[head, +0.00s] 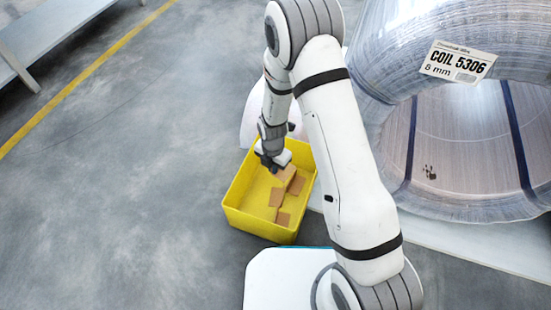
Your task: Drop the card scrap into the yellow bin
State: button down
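The yellow bin (237,205) stands on the floor left of my arm. Several brown card scraps show inside its outline, among them one low down (283,218) and one in the middle (277,197). My gripper (272,166) points down over the back part of the bin. A lighter card scrap (286,173) shows right at the fingertips; I cannot tell whether the fingers hold it or it lies free below them. The fingers are small and dark, and their gap is not clear.
A large wrapped coil (390,65) with a label reading COIL 5306 (458,62) stands at the right. My arm crosses in front of it. The grey floor on the left is clear, with a yellow line (75,85) and part of a rack (40,40) at top left.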

jog(key=shift+a+f, duration=0.1)
jog(key=shift+f, duration=0.2)
notch_tip(320, 180, down, 6)
jog(key=b, duration=0.4)
jog(key=shift+r, duration=0.25)
jog(key=c, duration=1.5)
grip_release()
jog(key=shift+c, duration=0.2)
jog(key=shift+r, duration=0.15)
notch_tip(320, 180, up, 8)
jog(key=p, duration=0.3)
jog(key=shift+f, duration=0.2)
